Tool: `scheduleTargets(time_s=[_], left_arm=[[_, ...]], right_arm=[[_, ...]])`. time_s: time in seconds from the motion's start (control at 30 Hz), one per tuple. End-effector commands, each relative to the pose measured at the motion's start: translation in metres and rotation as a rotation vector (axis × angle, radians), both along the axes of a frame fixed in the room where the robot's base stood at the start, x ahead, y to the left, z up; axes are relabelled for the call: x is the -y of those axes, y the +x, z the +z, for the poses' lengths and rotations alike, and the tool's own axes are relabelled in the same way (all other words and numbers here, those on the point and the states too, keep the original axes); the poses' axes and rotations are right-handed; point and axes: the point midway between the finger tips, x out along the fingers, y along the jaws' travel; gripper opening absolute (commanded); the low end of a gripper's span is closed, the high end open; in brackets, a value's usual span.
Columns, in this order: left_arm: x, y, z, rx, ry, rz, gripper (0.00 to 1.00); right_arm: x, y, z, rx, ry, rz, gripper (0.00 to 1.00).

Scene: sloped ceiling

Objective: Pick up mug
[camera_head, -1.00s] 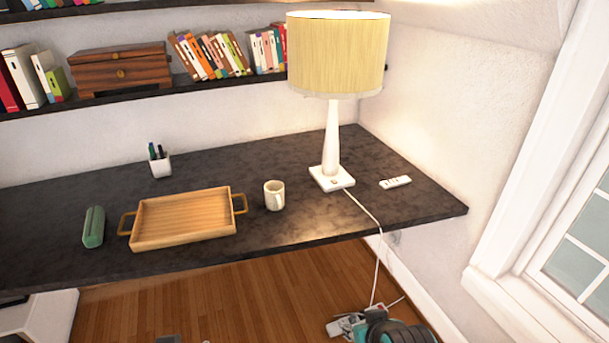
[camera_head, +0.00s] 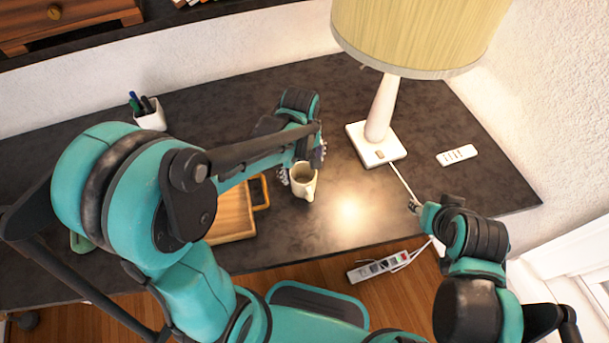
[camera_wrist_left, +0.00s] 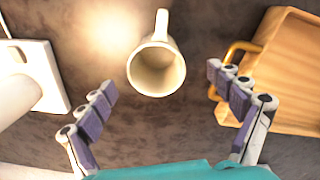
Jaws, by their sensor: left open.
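The cream mug (camera_head: 304,184) stands upright on the dark desk, its handle toward the desk's front edge. In the left wrist view the mug (camera_wrist_left: 157,72) shows its open rim, with the handle pointing away from the gripper. My left gripper (camera_head: 303,164) is open, with one finger on each side of the mug. In the left wrist view its fingertips (camera_wrist_left: 160,80) are apart, with visible gaps to the mug on both sides. My right gripper (camera_head: 415,206) is near the front edge of the desk, right of the mug; its jaws are too small to read.
A wooden tray (camera_head: 232,212) lies just left of the mug, partly hidden by my left arm. A lamp (camera_head: 380,110) stands to the right, its cord running toward a power strip (camera_head: 380,265) below. A remote (camera_head: 457,155) and a pen cup (camera_head: 150,117) are farther off.

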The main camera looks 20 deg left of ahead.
Motion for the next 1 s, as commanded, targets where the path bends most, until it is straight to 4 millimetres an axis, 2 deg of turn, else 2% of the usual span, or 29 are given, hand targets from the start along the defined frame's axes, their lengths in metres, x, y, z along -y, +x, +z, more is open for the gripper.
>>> scheduleTargets(time_s=[0.17,0.47,0.7,0.97,1.0], left_arm=[[0.003,0.004,-0.013,-0.035,0.002,0.057,0.92],[0.004,0.006,-0.044,-0.036,0.003,0.059,0.92],[0.005,0.008,-0.081,-0.035,0.002,0.058,0.92],[0.005,0.008,-0.085,-0.034,0.003,0.058,0.92],[0.005,0.008,-0.085,-0.034,0.003,0.058,0.86]], right_arm=[[0.0,0.0,0.002,0.0,0.0,0.0,0.4],[0.0,0.0,-0.012,0.0,0.0,0.0,0.4],[0.0,0.0,-0.032,0.0,0.0,0.0,0.4],[0.0,0.0,-0.031,0.0,0.0,0.0,0.4],[0.0,0.0,-0.031,0.0,0.0,0.0,0.4]])
